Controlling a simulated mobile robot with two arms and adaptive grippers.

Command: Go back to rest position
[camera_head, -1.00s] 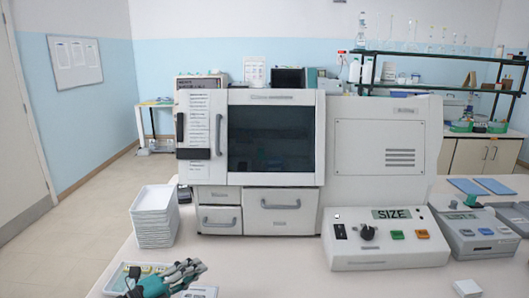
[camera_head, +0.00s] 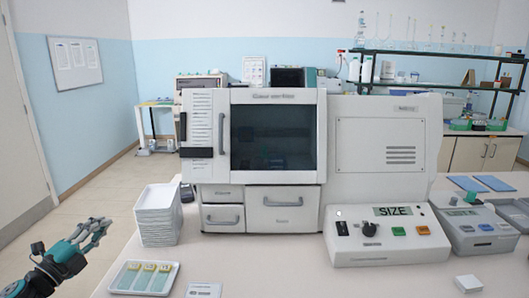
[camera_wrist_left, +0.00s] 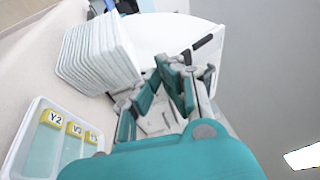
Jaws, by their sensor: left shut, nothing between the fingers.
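My left gripper (camera_head: 95,230) is off the left edge of the table in the head view, teal and grey, shut and empty. In the left wrist view its fingers (camera_wrist_left: 165,85) point away from me, with nothing between them. My right gripper is not in view.
A white tray (camera_head: 116,288) with several slides labelled in yellow lies at the table's front left. It also shows in the left wrist view (camera_wrist_left: 14,160). A stack of white trays (camera_head: 158,215) stands behind it. Floor left of the table is clear.

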